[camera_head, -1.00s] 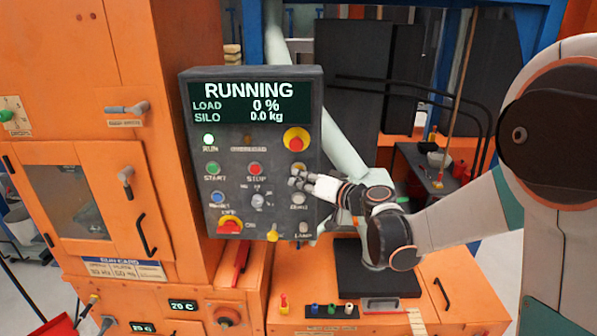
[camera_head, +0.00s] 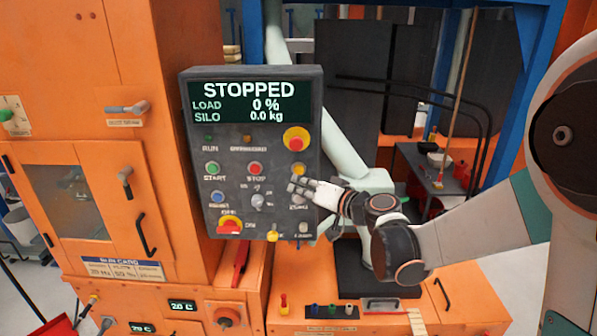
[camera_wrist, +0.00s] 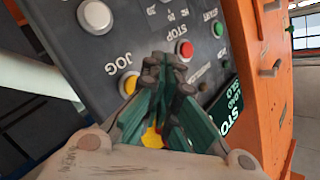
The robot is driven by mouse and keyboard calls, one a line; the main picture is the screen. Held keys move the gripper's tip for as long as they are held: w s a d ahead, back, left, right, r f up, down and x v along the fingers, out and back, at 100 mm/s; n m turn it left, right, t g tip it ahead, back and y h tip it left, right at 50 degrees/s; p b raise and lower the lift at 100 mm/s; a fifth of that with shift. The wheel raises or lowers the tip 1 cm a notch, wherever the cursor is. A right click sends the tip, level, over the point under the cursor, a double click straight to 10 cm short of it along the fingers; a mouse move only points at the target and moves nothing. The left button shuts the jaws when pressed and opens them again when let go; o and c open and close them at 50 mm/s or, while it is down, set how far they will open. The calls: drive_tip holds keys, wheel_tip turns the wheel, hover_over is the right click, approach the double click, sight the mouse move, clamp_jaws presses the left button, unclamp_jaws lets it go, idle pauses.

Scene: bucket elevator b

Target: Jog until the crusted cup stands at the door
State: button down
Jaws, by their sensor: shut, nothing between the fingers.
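The grey control panel (camera_head: 228,140) reads STOPPED, LOAD 0 % and SILO 0.0 kg. The yellow jog button (camera_head: 298,169) is at its right side; the wrist view shows this button (camera_wrist: 130,84) beside its JOG label. My gripper (camera_head: 297,184) is shut and empty in front of the panel, just below the jog button. In the wrist view my fingertips (camera_wrist: 163,66) are beside the button; I cannot tell whether they touch the panel. The orange machine door (camera_head: 72,240) on the left has a dark window (camera_head: 68,198). No crusted cup can be made out through it.
The red stop button (camera_head: 255,168) and green start button (camera_head: 212,168) are left of my gripper. A red emergency button (camera_head: 296,140) is above it. A red-handled switch (camera_head: 229,226) is at the lower left. An orange bench (camera_head: 300,275) lies below.

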drive_tip(key=shift+s, duration=1.65)
drive_tip(key=s+d+f+g+h+b, duration=0.1)
drive_tip(key=s+d+f+h+b, duration=0.1)
drive_tip(key=s+d, duration=0.4)
drive_tip(key=s+d+f+g+h+b, duration=0.1)
drive_tip(key=s+d+f+h, duration=0.3)
drive_tip(key=s, duration=0.9)
drive_tip(key=s+d+f+m+g+h+b, duration=0.1)
drive_tip(key=s+d+f+g+h+b, duration=0.1)
drive_tip(key=s+d+h, duration=0.3)
drive_tip(key=s+d+f+g, duration=0.1)
drive_tip(key=s+d, duration=0.3)
drive_tip(key=s, duration=0.1)
drive_tip(key=shift+f+b, duration=0.2)
drive_tip(key=shift+b, duration=0.15)
idle(0.8)
